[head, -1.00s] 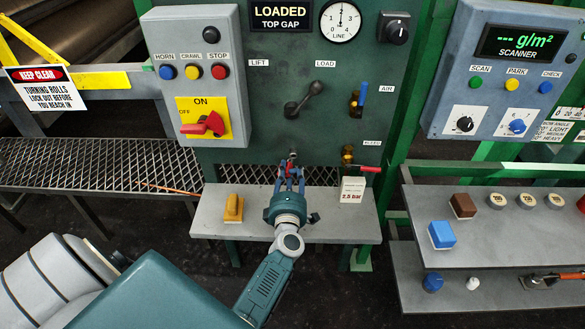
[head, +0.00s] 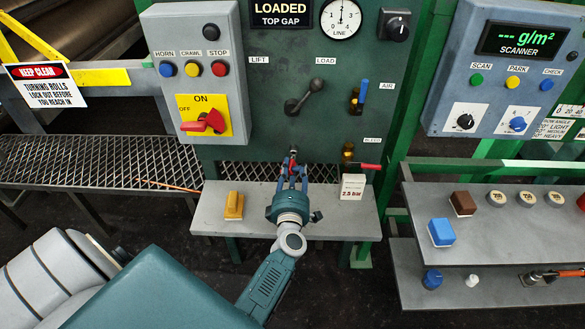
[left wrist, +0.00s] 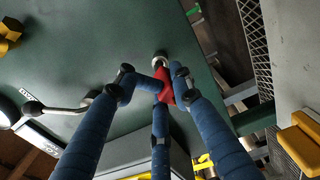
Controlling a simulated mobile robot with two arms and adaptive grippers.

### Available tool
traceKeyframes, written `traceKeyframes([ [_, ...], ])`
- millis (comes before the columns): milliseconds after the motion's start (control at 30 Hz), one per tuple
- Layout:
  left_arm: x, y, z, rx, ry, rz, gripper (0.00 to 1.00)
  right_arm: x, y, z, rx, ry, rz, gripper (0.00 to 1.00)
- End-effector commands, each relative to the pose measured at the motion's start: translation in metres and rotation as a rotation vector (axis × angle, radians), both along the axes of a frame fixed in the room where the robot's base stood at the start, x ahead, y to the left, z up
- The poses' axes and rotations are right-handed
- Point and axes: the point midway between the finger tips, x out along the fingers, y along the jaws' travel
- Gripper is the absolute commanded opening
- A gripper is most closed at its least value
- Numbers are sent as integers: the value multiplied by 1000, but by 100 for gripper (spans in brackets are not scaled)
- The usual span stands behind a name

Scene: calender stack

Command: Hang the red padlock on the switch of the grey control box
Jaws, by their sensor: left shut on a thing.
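The grey control box (head: 197,75) is at the upper left of the head view. Its red rotary switch (head: 205,122) sits on a yellow ON/OFF plate. My left gripper (head: 292,165) is over the small grey shelf, below and right of the box and apart from it. It is shut on the red padlock (left wrist: 167,86), whose metal shackle (left wrist: 160,58) points away from the fingers in the left wrist view. In the head view the fingers hide most of the padlock. My right gripper is not in view.
The grey shelf (head: 345,217) carries a yellow-handled block (head: 234,206) and a white 2.5 bar card (head: 353,187). The green panel (head: 270,110) bears a lever (head: 306,97), a blue-handled valve (head: 359,96) and a red-handled valve (head: 350,158). A scanner box (head: 497,75) is at the right.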

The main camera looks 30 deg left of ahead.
Motion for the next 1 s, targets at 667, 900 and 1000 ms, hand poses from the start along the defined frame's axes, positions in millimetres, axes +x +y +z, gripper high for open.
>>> traceKeyframes([
  [667, -22, -14, 1, 0, 0, 0, 0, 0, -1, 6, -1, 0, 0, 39],
  [900, -30, -19, 1, 1, 0, -1, 0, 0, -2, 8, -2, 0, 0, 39],
  [1000, -33, -21, 1, 0, 0, 0, 0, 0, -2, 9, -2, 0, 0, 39],
])
